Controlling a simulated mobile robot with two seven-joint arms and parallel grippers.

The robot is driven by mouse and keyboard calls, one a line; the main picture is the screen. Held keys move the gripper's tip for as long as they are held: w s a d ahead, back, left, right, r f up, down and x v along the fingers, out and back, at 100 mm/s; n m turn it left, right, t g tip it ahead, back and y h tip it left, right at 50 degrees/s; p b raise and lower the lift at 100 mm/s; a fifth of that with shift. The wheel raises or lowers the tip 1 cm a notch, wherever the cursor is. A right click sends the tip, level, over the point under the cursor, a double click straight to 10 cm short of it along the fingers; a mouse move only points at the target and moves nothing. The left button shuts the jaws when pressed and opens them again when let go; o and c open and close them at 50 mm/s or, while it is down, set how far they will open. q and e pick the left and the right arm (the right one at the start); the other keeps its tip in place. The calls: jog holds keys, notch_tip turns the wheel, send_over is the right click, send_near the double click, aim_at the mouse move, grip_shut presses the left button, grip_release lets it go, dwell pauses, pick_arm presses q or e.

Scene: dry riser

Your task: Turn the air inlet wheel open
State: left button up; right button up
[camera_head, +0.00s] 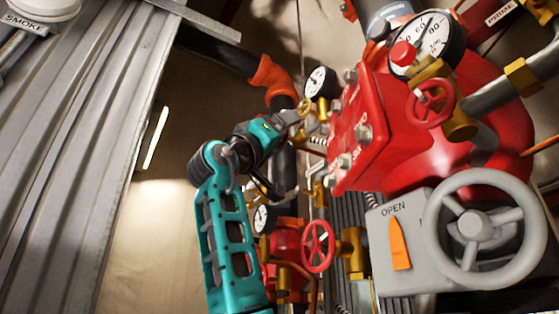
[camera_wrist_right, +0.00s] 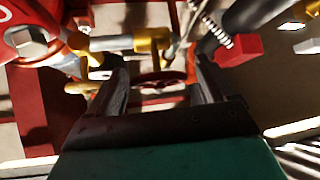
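My right gripper (camera_wrist_right: 158,72) is open in the right wrist view, its two dark fingers apart. A dark red handwheel (camera_wrist_right: 163,81) shows between and beyond the fingertips, seen nearly edge-on; I cannot tell whether they touch it. In the head view the teal hand of this arm (camera_head: 259,138) is beside brass fittings below a small gauge; its fingertips are hard to make out. Other wheels there are a lower red wheel (camera_head: 318,245), an upper red wheel (camera_head: 431,103) and a large grey wheel (camera_head: 482,227). No readable label names the air inlet. My left gripper is not in view.
A red bolted box (camera_head: 360,130) stands close right of the hand. A grey box marked OPEN (camera_head: 397,250) has an orange pointer. A dark pipe with a red elbow (camera_head: 272,78) runs above. Corrugated metal (camera_head: 75,150) is at left, with open room before the wall.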

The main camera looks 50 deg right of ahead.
jog(key=c, duration=0.9)
jog(key=shift+c, duration=0.2)
jog(key=shift+n+t, duration=0.5)
jog(key=shift+n, duration=0.1)
jog(key=shift+n+t, duration=1.1)
jog(key=n+t+y, duration=0.2)
jog(key=n+t, duration=0.1)
jog(key=n, duration=0.1)
jog(key=shift+n+t+y, duration=0.55)
jog(key=shift+n+t, duration=0.15)
jog(key=shift+n, duration=0.5)
jog(key=shift+n+t+y, duration=0.55)
jog(key=shift+n+t, duration=0.15)
jog(key=shift+n, duration=0.5)
jog(key=o, duration=1)
jog(key=shift+c, duration=0.2)
